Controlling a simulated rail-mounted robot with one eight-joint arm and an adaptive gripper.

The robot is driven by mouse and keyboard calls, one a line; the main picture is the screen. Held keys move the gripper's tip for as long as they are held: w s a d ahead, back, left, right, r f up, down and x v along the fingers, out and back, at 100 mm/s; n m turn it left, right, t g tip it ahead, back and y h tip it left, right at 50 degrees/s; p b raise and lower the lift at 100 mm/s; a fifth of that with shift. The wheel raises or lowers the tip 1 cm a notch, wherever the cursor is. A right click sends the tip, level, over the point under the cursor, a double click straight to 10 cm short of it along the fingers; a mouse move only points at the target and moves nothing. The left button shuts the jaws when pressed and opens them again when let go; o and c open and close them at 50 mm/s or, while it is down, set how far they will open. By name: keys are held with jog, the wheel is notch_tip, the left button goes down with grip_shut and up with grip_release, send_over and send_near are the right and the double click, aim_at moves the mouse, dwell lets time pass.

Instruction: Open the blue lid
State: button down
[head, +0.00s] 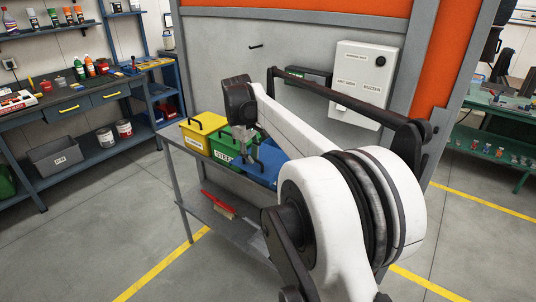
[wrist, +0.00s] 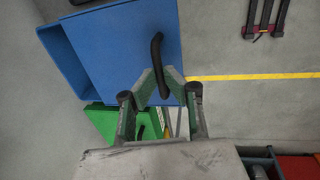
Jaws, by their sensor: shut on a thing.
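The blue lid (wrist: 120,48) fills the upper left of the wrist view as a flat panel with a curved black handle (wrist: 156,55). My gripper (wrist: 163,88) is shut on the lower end of this handle. A blue side wall (wrist: 62,62) shows along the lid's left edge; I cannot tell how far the lid is raised. In the head view the blue box (head: 269,158) is at the right end of the bench's row of boxes, partly hidden by my arm. My gripper (head: 244,148) points down in front of it.
A green box (head: 222,144) and a yellow box (head: 196,132) stand to the left of the blue one. A red-handled brush (head: 218,204) lies on the lower shelf (head: 235,222). A white wall cabinet (head: 361,84) is behind my arm. The floor in front is clear.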

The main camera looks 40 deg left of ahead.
jog(key=s, duration=0.1)
jog(key=s+b, duration=0.1)
jog(key=s, duration=0.3)
jog(key=shift+s+d, duration=0.15)
jog(key=shift+d, duration=0.2)
jog(key=c, duration=1.8)
grip_release()
jog(key=shift+c, duration=0.2)
jog(key=shift+r, duration=0.15)
jog(key=r, duration=0.3)
jog(key=s+r, duration=0.1)
jog(key=r, duration=0.3)
jog(key=s+r, duration=0.1)
jog(key=r, duration=0.3)
jog(key=shift+s+d+r, duration=0.15)
jog(key=shift+r, duration=0.1)
